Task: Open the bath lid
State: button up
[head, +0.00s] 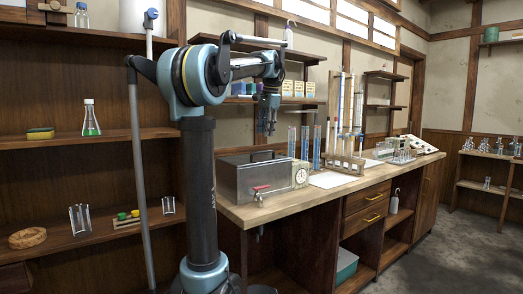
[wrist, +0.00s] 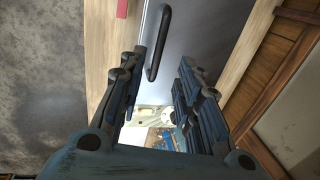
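The bath (head: 262,180) is a grey metal box on the near end of the wooden bench. Its lid (head: 232,161) looks shut on top and has a dark bar handle (head: 248,156). In the wrist view the lid (wrist: 190,40) is a smooth grey surface, with the black handle (wrist: 157,45) running lengthwise on it. My gripper (head: 267,122) hangs pointing down above the bath, apart from the lid. In the wrist view my gripper (wrist: 160,82) is open, its two fingers wide apart with nothing between them; the handle lies beyond them, nearer the left finger.
Tall blue cylinders (head: 304,143) and a tube rack (head: 345,160) stand close to the right. A shelf (head: 275,100) with boxes is behind my gripper.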

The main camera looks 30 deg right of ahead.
aim_at(254, 154)
jog(key=f, duration=0.2)
jog(key=w+f, duration=0.1)
jog(key=f, duration=0.5)
jog(key=shift+w+a+f, duration=0.1)
jog(key=shift+w+f, duration=0.1)
jog(key=shift+w, duration=0.1)
grip_shut()
